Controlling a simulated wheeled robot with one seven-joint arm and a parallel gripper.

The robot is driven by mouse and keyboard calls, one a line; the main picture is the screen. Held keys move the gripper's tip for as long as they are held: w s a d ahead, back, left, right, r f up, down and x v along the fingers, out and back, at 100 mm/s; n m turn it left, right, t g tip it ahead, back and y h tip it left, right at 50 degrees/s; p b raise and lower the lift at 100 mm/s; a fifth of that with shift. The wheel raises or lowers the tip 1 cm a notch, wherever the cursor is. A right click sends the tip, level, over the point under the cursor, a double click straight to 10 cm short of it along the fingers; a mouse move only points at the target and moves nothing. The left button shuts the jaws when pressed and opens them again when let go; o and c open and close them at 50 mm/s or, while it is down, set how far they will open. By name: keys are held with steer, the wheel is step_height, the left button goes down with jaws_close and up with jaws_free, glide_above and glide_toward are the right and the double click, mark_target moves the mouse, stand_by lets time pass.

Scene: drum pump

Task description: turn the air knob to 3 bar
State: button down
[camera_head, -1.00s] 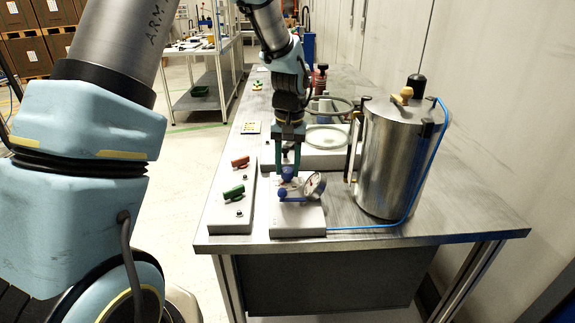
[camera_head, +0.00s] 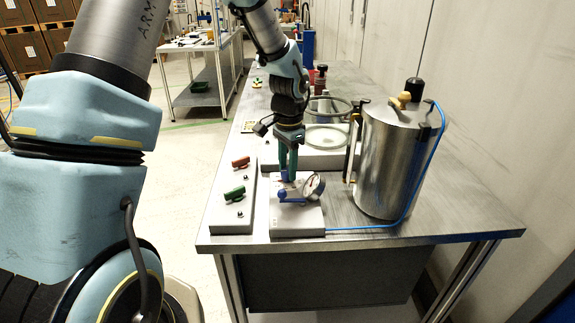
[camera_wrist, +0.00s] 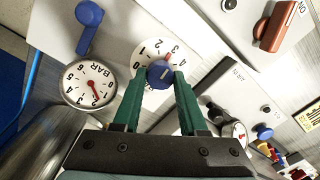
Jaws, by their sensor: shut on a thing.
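The blue air knob (camera_wrist: 160,73) sits over a white round scale (camera_wrist: 152,52) with figures on the pump's grey panel (camera_head: 298,224). The green fingers of my gripper (camera_wrist: 160,80) are shut on the knob, one on each side. A pale line shows on the knob's top; its exact setting is hard to read. The round BAR gauge (camera_wrist: 76,73) stands left of the knob in the wrist view, its red needle pointing to the lower right, seemingly near 2. In the head view my gripper (camera_head: 287,175) points down at the panel, beside the gauge (camera_head: 314,186).
A blue lever (camera_wrist: 89,16) is close to the knob. A panel with a red handle (camera_head: 241,162) and a green handle (camera_head: 234,193) lies to the left. A steel drum (camera_head: 388,165) with a blue hose stands close on the right.

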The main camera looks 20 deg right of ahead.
steer(key=shift+m, duration=0.5)
steer(key=shift+c, duration=2.2)
jaws_free()
step_height(320, 180, up, 11)
steer(key=b, duration=0.1)
steer(key=shift+s+b, duration=0.15)
steer(key=shift+b, duration=0.25)
steer(key=shift+f, duration=0.1)
steer(key=s+a+f+n, duration=0.1)
steer(key=s+a+n, duration=0.1)
steer(key=a+n, duration=0.3)
steer(key=s+a+f+n, duration=0.2)
steer(key=a+n, duration=0.3)
steer(key=a, duration=0.9)
steer(key=s+a+f+n+t, duration=0.1)
steer(key=s+a+n, duration=0.2)
steer(key=a, duration=0.7)
steer(key=shift+s+f+n, duration=0.15)
steer(key=shift+f+n, duration=0.15)
steer(key=shift+n, duration=0.8)
